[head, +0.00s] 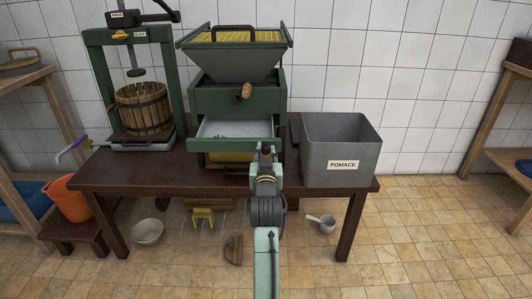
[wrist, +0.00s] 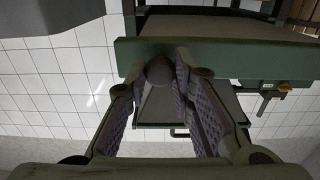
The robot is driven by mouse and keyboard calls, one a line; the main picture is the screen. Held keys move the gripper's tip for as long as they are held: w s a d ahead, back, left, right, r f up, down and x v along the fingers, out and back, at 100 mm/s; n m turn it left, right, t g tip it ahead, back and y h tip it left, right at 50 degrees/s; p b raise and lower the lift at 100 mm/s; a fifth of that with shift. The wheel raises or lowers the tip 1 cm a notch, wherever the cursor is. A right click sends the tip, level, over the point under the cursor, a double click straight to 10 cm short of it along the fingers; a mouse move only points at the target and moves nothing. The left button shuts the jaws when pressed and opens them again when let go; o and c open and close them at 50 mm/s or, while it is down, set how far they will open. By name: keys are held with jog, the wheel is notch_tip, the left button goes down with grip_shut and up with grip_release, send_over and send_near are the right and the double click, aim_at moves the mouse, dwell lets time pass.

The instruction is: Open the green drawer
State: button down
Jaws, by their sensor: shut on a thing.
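The green drawer (head: 225,145) is part of a green machine on a dark table. It stands pulled out, with its pale inside showing behind the front panel. In the wrist view the green drawer front (wrist: 225,62) runs across the upper part. My gripper (head: 265,152) is at the right part of the drawer front in the head view, which it partly covers. In the wrist view my gripper (wrist: 176,72) has its two fingers on either side of a dark round knob (wrist: 158,71) on the drawer front, and is shut on it.
A grey pomace bin (head: 342,150) stands right of the machine on the dark table (head: 130,170). A press with a wooden basket (head: 143,108) stands to the left. Above the drawer is a grey hopper (head: 235,64). A ladle (head: 322,222) and a bowl (head: 147,232) lie on the floor.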

jog(key=c, duration=1.4)
grip_release()
jog(key=s, duration=1.2)
